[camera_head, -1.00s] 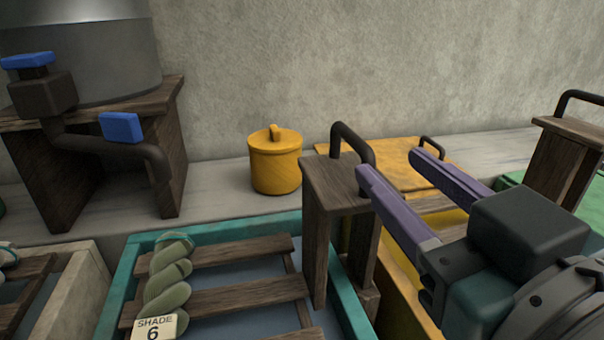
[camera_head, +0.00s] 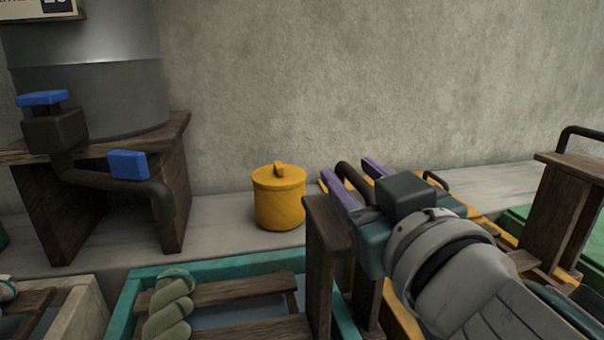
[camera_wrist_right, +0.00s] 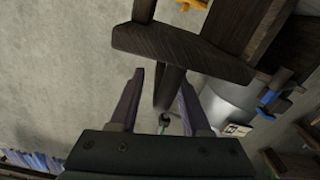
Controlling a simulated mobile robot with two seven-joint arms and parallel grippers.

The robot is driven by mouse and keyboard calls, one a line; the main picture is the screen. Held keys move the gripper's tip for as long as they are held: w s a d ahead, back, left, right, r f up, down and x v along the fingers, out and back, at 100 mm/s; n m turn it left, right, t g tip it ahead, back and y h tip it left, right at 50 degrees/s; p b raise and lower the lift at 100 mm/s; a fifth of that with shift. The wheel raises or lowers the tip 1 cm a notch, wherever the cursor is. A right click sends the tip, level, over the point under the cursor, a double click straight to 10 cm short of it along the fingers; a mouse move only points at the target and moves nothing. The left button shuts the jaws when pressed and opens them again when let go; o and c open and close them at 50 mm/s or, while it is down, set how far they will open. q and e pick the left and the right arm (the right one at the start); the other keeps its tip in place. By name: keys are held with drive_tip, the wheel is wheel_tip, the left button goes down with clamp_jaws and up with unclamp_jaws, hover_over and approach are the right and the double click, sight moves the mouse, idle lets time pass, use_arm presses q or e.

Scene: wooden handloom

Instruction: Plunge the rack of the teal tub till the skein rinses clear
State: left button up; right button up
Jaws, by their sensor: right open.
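The teal tub (camera_head: 215,264) is at the bottom of the head view, with dark water under its wooden rack (camera_head: 230,290). A twisted sage-green skein (camera_head: 171,308) lies over the rack slats. A wooden upright (camera_head: 322,240) with a dark bent handle (camera_head: 351,178) on top rises at the tub's right side. My right gripper (camera_head: 357,178) is open, its purple fingers on either side of the handle. In the right wrist view the dark handle (camera_wrist_right: 170,88) shows between the spread fingers; I cannot tell whether they touch it. My left gripper is out of view.
A yellow lidded pot (camera_head: 279,200) stands on the ledge behind the tub. A metal tank (camera_head: 90,95) with a blue-handled tap (camera_head: 128,165) is at left. A yellow tub (camera_head: 480,212) and a green tub (camera_head: 518,212) lie to the right, with another handled upright (camera_head: 565,200).

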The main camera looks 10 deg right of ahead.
clamp_jaws()
idle(0.3)
idle(1.1)
